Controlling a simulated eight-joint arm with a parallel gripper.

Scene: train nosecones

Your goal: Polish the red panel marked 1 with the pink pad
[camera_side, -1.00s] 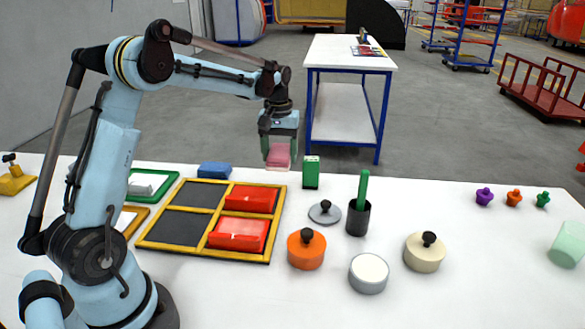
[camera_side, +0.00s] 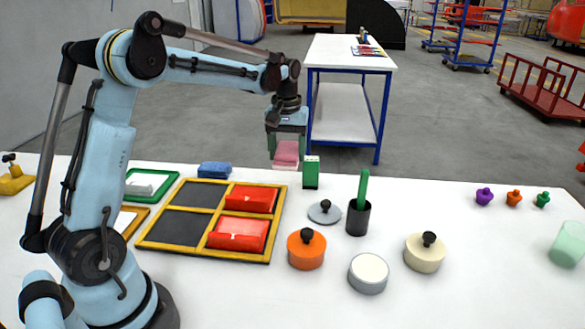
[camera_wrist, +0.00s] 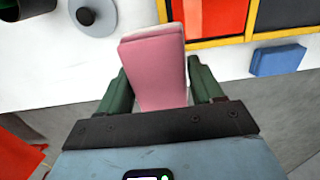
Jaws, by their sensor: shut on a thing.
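My gripper (camera_side: 286,150) is shut on the pink pad (camera_side: 286,153) and holds it in the air over the far edge of the table, beyond the yellow frame. The pad also shows between my fingers in the wrist view (camera_wrist: 155,68). Two red panels lie in the right column of the yellow frame, a far one (camera_side: 250,198) and a near one (camera_side: 238,234). The pad is apart from both. No number is readable on either panel. Part of a red panel (camera_wrist: 212,15) shows at the top of the wrist view.
The yellow frame (camera_side: 140,243) has dark, empty left compartments. A blue block (camera_side: 215,170) and a green box (camera_side: 311,173) stand near the pad. A dark cup (camera_side: 358,218), a grey lid (camera_side: 324,212) and an orange pot (camera_side: 306,250) stand right of the frame.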

